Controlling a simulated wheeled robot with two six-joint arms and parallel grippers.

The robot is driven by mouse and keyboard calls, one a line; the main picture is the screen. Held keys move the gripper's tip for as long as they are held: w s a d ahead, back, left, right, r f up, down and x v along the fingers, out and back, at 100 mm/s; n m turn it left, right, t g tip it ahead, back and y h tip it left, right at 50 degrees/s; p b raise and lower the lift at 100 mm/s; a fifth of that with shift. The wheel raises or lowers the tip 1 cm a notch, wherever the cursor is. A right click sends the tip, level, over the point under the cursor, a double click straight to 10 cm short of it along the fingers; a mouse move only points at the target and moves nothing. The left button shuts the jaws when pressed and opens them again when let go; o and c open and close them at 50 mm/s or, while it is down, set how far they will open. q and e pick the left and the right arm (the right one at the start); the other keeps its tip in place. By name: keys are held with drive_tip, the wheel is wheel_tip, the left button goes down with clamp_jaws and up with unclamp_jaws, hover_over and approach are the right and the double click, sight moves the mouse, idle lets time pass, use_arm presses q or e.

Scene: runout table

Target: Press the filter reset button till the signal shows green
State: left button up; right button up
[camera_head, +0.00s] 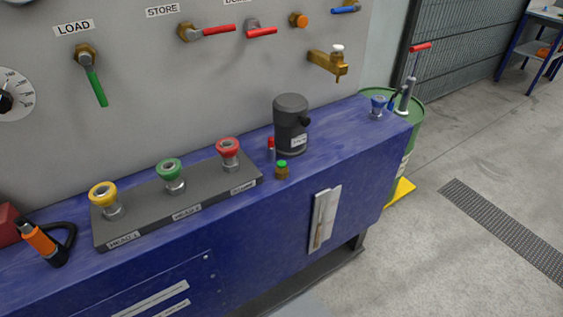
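No part is readably marked as the filter reset button, and I cannot tell which one it is. A dark grey cylindrical unit (291,128) with a side knob and a small white label stands upright on the blue bench (345,130). A small red-topped part (271,143) stands close to its left side. A small brass piece with a green top (282,169) stands in front of it, near the bench's front edge. An orange round knob (299,20) sits on the grey panel above. I cannot make out a separate signal. Neither gripper is in view.
A dark plate (150,225) carries yellow, green and red couplings. An orange-black tool (43,243) lies at left. A brass tap (328,64) and several levered valves stick out of the panel (150,70). A green drum (416,115) stands beyond the bench's right end.

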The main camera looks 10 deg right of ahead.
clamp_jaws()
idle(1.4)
